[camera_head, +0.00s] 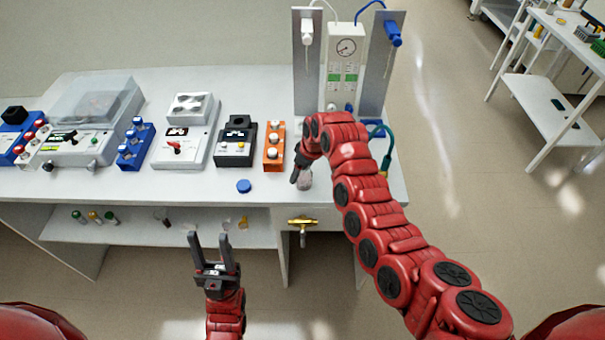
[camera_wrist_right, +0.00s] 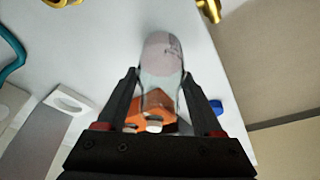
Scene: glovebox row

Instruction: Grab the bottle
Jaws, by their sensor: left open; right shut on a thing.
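The bottle (camera_wrist_right: 162,62) is clear glass with a pale pinkish bottom, seen in the right wrist view. My right gripper (camera_wrist_right: 167,85) has its two fingers on either side of the bottle and is shut on it. In the head view the bottle (camera_head: 304,181) shows as a small pale shape at the right gripper (camera_head: 299,172), over the table's front right part; the arm hides much of it. My left gripper (camera_head: 212,243) is open and empty, in front of the table and its lower shelf.
A blue cap (camera_head: 244,186) lies on the white table (camera_head: 210,187) left of the right gripper. An orange block with buttons (camera_head: 274,146) and several devices line the table. A gauge unit (camera_head: 345,65) stands behind my right arm. A brass valve (camera_head: 302,223) sits below the table edge.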

